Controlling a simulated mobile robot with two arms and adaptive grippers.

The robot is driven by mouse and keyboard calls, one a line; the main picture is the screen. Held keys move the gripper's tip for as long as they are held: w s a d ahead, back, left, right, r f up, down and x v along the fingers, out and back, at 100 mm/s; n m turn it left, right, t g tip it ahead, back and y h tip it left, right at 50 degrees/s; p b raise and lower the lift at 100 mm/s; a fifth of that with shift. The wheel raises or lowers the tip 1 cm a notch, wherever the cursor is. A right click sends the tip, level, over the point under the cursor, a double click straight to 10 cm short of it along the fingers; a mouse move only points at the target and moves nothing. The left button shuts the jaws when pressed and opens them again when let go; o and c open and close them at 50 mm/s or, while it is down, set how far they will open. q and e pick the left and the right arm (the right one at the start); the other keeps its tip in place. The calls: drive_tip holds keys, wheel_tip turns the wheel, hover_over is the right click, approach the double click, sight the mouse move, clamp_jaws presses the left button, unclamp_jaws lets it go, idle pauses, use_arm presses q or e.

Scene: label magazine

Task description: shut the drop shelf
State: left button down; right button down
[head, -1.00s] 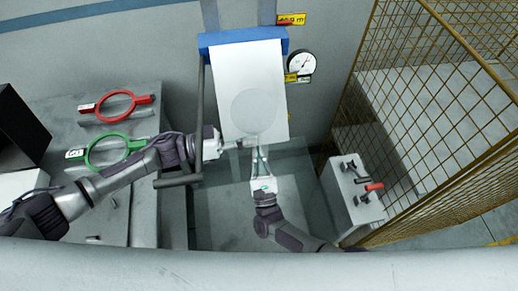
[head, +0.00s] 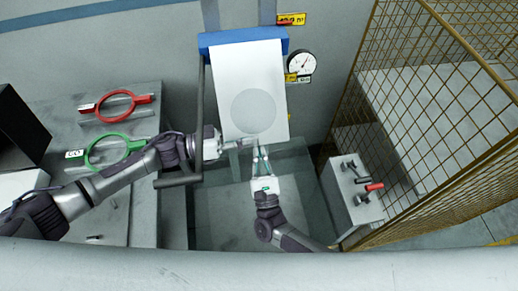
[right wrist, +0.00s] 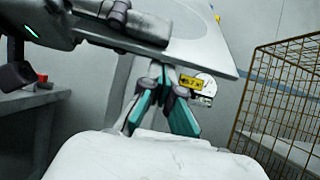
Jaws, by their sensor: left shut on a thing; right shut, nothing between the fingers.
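The drop shelf (head: 240,80) seems to be the white panel with a grey disc on it, reaching out from a blue housing. In the right wrist view the light panel (right wrist: 205,48) is raised and tilted above my right gripper. My left gripper (head: 240,143) is at the panel's near edge, shut on it as far as I can tell; the exact contact is small. My right gripper (head: 262,149) is shut and empty, just below the near edge. Its teal-padded fingers also show in the right wrist view (right wrist: 163,76), pointing up toward the panel's underside.
A dark grey bar (head: 199,120) runs along the panel's left side. A green ring (head: 107,150) and a red ring (head: 115,105) lie on the left bench. A grey box with levers (head: 353,190) and a yellow mesh fence (head: 440,120) stand right. A round gauge (head: 301,64) is behind.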

use_arm(q)
drive_tip(key=shift+w+r, duration=0.15)
drive_tip(key=shift+r, duration=0.2)
drive_tip(key=shift+a+f, duration=0.1)
use_arm(e)
drive_tip(key=shift+s+r+g, duration=0.7)
use_arm(q)
drive_tip(key=c, duration=1.4)
unclamp_jaws()
drive_tip(key=shift+w, duration=0.1)
drive_tip(key=shift+c, duration=0.2)
drive_tip(key=shift+o, duration=0.8)
drive_tip(key=shift+f, duration=0.1)
use_arm(e)
drive_tip(key=shift+d+r, duration=0.1)
use_arm(q)
drive_tip(key=shift+s+f, duration=0.2)
use_arm(e)
drive_tip(key=shift+w, duration=0.1)
